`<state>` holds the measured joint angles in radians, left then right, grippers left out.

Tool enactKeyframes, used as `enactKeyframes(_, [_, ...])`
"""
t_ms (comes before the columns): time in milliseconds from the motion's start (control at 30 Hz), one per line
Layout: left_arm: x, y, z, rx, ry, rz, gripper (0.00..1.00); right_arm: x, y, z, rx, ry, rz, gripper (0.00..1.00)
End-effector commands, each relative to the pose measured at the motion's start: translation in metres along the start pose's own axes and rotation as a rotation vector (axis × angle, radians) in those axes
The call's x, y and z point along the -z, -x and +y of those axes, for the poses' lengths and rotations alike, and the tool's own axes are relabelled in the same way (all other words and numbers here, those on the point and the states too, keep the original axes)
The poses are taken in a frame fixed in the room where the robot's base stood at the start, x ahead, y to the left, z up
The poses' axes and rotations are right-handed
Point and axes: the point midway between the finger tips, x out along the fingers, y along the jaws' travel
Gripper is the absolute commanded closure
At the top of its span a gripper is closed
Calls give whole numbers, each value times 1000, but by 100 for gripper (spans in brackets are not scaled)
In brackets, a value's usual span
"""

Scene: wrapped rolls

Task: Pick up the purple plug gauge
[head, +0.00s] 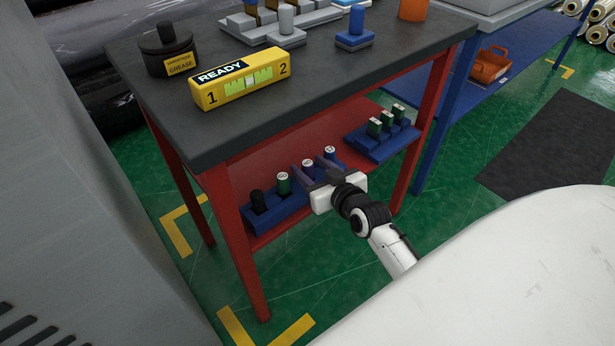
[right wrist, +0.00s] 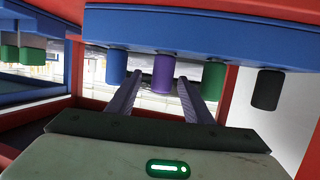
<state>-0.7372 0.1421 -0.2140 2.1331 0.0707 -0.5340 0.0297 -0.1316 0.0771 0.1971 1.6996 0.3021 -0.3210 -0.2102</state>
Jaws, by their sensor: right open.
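The purple plug gauge (right wrist: 163,75) stands in a blue rack (right wrist: 200,28), which appears along the top of the right wrist view with the gauges pointing down. In the head view the purple gauge (head: 308,166) shows its white top on the lower red shelf. My right gripper (head: 307,163) is open, with one finger on each side of the purple gauge. In the right wrist view the gripper (right wrist: 160,79) has its fingertips spread around the gauge's position; whether they touch it cannot be told. My left gripper is not in view.
Beside the purple gauge stand a blue gauge (right wrist: 116,68), a green gauge (right wrist: 214,78) and a black gauge (right wrist: 267,90). A second blue rack (head: 372,146) with green gauges is farther right on the shelf. The dark tabletop (head: 330,82) overhangs; a red leg (head: 408,160) is right.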

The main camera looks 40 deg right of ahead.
Motion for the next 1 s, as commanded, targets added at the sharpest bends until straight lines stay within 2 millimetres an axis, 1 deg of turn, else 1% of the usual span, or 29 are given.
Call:
enactKeyframes(200, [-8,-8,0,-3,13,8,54,-1,-31,-3,0,-1,3,54])
enactKeyframes(333, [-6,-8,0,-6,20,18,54,0,-47,-2,0,1,2,54])
enactKeyframes(467, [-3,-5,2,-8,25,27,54,1,-51,-2,0,2,1,54])
enactKeyframes(633, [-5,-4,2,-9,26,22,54,1,-51,-2,0,2,0,54])
enactKeyframes(867, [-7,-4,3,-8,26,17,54,1,-50,-3,0,1,0,92])
enactKeyframes(900, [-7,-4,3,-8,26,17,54,1,-50,-3,0,1,0,96])
enactKeyframes(1000, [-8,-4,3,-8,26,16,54,2,-50,-3,0,1,1,96])
